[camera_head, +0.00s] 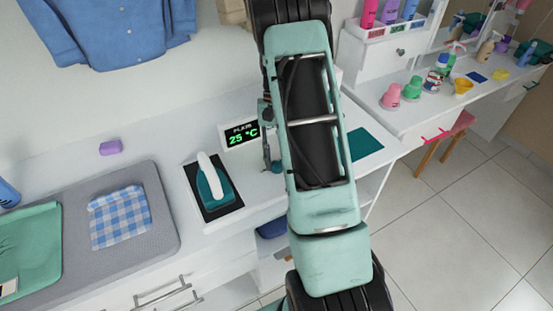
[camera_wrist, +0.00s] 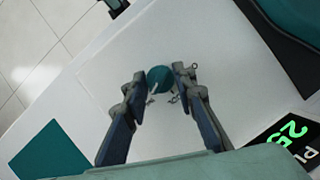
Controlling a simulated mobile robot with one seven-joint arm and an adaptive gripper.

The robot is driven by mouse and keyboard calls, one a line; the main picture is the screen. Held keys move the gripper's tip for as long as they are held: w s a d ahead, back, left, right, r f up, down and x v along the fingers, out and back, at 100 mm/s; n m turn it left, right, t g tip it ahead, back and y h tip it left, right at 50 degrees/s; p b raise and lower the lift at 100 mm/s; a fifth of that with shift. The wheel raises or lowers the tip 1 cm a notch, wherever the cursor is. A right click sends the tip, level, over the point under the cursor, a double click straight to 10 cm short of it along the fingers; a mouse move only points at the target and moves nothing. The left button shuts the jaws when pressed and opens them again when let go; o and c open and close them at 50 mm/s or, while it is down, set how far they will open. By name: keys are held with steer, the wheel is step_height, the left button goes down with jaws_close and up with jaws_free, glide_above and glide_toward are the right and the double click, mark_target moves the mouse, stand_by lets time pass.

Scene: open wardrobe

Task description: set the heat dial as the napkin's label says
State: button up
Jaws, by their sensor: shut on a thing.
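The heat dial (camera_wrist: 159,74) is a small round teal knob with a pale pointer mark, on the white top in the wrist view. My gripper (camera_wrist: 160,84) is shut on it, one finger on each side. The display (camera_head: 241,134) reads 25 °C in green, with a word that looks like PLAIN above. A blue-and-white checked napkin (camera_head: 120,217) lies on the grey mat (camera_head: 160,215); no label shows on it. A teal iron (camera_head: 215,188) with a white handle rests on a black plate beside the display.
A green cloth (camera_head: 30,250) lies at the left, with a pale card or label (camera_head: 8,289) cut off by the frame edge. A purple block (camera_head: 110,147) lies behind the mat. A teal square (camera_head: 363,143) lies right of my arm. Cups and bottles stand on the right counter.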

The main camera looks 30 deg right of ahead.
steer(key=shift+m, duration=0.4)
steer(key=o, duration=1.1)
steer(key=shift+o, duration=0.2)
steer(key=v, duration=1.2)
steer(key=shift+d, duration=0.1)
